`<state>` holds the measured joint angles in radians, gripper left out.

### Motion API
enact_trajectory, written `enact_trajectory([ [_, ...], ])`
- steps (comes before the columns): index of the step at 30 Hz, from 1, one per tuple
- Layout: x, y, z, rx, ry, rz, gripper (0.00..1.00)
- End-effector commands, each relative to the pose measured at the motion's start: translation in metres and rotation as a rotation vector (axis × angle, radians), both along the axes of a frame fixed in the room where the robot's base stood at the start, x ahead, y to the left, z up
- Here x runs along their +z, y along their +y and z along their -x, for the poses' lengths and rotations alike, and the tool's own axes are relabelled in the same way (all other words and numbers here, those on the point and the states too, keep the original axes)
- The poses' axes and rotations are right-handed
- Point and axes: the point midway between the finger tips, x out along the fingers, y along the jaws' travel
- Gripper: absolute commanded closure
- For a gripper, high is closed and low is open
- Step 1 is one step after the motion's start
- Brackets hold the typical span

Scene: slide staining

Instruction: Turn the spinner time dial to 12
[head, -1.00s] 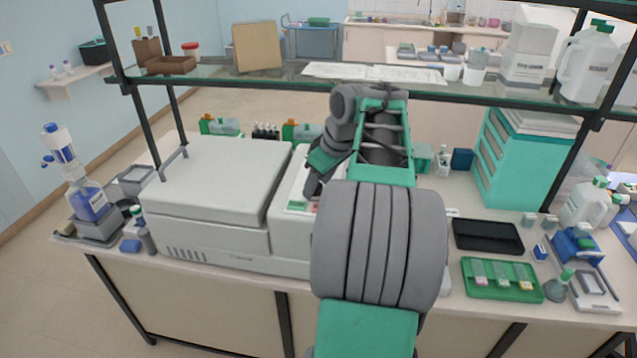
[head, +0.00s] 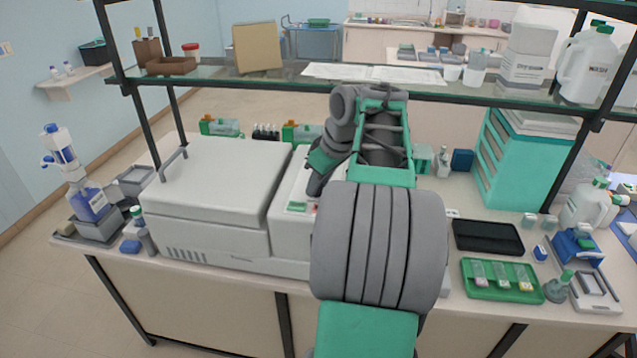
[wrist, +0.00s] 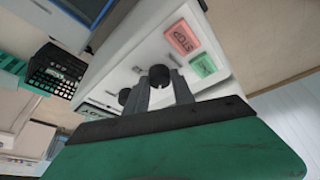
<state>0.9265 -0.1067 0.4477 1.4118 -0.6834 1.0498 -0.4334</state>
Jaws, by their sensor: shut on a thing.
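The spinner (head: 220,180) is a large pale grey machine with a lidded box on the left and a sloped control panel (head: 296,212) on its right. In the wrist view the panel has two black round dials. My gripper (wrist: 160,88) is at the panel, with its grey fingers around one black dial (wrist: 158,74) and shut on it. The other dial (wrist: 125,97) is just left of the fingers. A red STOP button (wrist: 182,37) and a green button (wrist: 203,65) lie beyond them. Dial markings are too small to read. In the head view my arm hides the dials.
A glass shelf (head: 270,78) with bottles and papers runs above the bench. Green-capped containers are behind the spinner.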

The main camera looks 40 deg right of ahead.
Motion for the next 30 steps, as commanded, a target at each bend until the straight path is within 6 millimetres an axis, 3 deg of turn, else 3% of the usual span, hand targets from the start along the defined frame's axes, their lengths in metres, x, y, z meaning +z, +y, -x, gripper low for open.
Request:
enact_trajectory([
  [11,-0.003,0.0017,-0.0008,-0.134,-0.003,0.002,1.0],
  [30,-0.0001,0.0072,-0.0038,-0.712,-0.003,0.001,1.0],
])
